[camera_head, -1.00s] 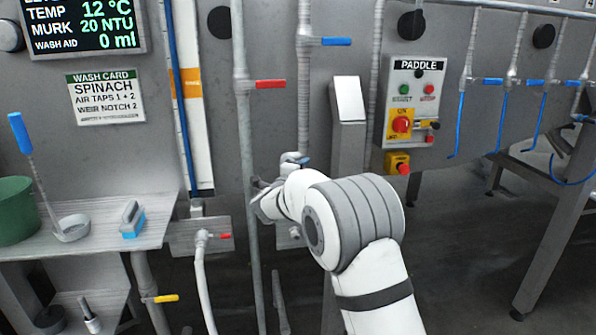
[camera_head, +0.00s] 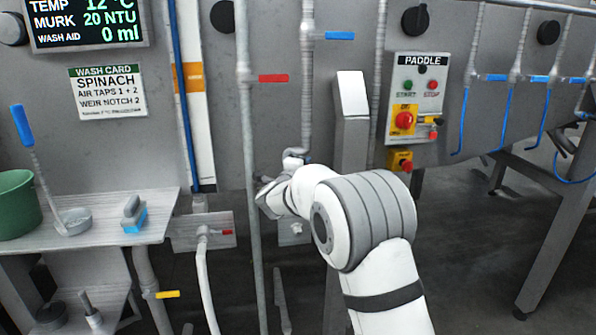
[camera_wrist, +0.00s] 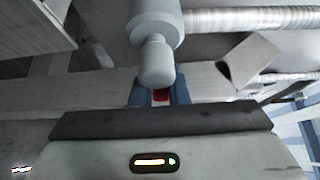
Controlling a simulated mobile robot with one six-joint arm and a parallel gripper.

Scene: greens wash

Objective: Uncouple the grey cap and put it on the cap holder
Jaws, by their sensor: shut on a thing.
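In the wrist view a rounded grey cap (camera_wrist: 156,64) sits at the end of a thicker grey pipe fitting (camera_wrist: 155,28). My gripper (camera_wrist: 159,93) has its blue fingers on either side of the cap's near end and is shut on it. A little red shows between the fingers. In the head view my gripper (camera_head: 268,198) is beside the vertical grey pipe, low in front of the tank; my wrist hides the cap there. I cannot pick out the cap holder for sure.
A shelf (camera_head: 110,225) at left holds a green bucket (camera_head: 18,204), a blue-handled ladle (camera_head: 70,221) and a brush (camera_head: 133,214). Pipes with red-handled (camera_head: 273,78) and blue-handled (camera_head: 339,36) valves rise nearby. A slanted post (camera_head: 351,140) and the paddle panel (camera_head: 416,98) stand right.

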